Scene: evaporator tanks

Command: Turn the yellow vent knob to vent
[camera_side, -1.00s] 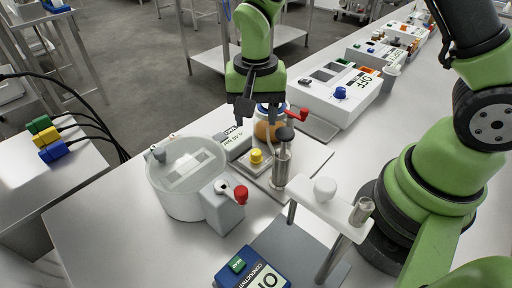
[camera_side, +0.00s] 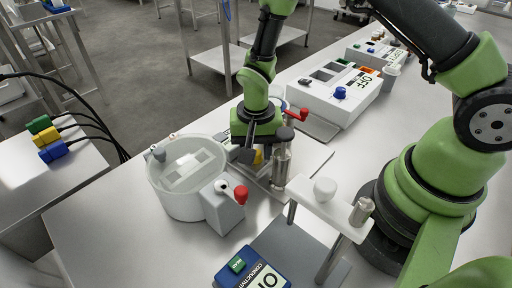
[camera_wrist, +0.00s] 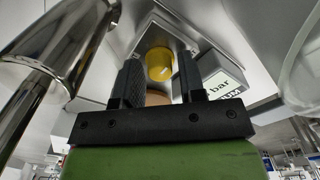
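The yellow vent knob (camera_side: 258,157) shows in the side view as a small patch of yellow, mostly hidden by my gripper (camera_side: 254,154). In the wrist view the yellow knob (camera_wrist: 159,64) sits on a pale square base, framed between the two dark fingers of my gripper (camera_wrist: 159,78). The fingers are apart, one on each side of the knob, with only narrow gaps in the picture. I cannot tell whether either finger touches it. A white box marked "bar" and "UM" (camera_wrist: 222,84) is beside the right finger.
A shiny metal cylinder (camera_side: 282,160) stands close to the right of my gripper. A round white tank (camera_side: 180,195) with a red knob (camera_side: 241,195) on its side block is to the left. A red-handled valve (camera_side: 298,115) is behind. A white stand (camera_side: 325,200) is front right.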

